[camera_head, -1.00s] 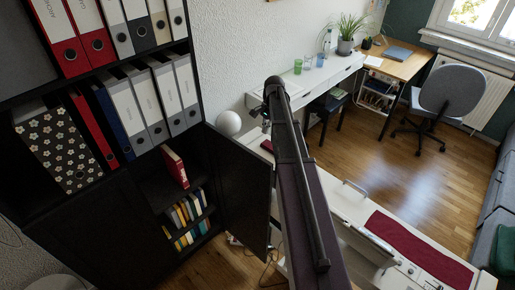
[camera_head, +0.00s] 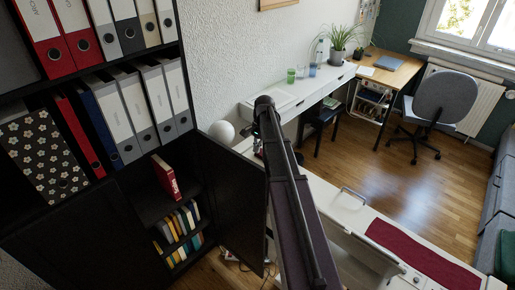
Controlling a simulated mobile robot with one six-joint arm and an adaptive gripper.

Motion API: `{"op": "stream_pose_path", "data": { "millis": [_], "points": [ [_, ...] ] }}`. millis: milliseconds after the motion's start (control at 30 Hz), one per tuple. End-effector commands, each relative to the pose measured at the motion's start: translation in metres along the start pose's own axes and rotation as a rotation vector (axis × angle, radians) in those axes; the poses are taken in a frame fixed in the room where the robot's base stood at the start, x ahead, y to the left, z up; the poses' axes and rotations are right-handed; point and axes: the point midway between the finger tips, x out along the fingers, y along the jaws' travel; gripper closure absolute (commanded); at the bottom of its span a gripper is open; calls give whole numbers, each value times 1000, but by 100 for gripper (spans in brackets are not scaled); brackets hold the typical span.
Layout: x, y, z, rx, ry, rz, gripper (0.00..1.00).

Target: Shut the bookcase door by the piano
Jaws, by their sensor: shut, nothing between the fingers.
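The black bookcase (camera_head: 75,225) stands on the left. Its lower right compartment is open and shows a leaning red book (camera_head: 165,178) and a row of several books (camera_head: 180,222). The black door (camera_head: 232,195) is hinged at the right of this compartment and stands swung well out into the room. My arm rises from the bottom centre, just right of the door's free edge in the picture. I cannot tell whether anything of mine touches the door.
Binders (camera_head: 120,110) fill the upper shelves. A white ball-shaped object (camera_head: 221,131) shows behind the door. A white surface with a red strip (camera_head: 420,250) is at lower right. Cables lie on the floor below the door. A grey chair (camera_head: 443,97) stands farther back on open wood floor (camera_head: 385,180).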

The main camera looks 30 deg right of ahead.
Motion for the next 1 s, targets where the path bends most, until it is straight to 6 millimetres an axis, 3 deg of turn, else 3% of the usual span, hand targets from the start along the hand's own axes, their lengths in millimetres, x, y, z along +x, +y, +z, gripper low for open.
{"op": "stream_pose_path", "data": {
  "millis": [467, 700, 1000],
  "points": [
    [42, 0, -1, 0, 0, 0, 100],
    [45, 1, 28, -1, 0, 0, 100],
    [48, 0, 39, 0, 0, 0, 100]
  ]
}}
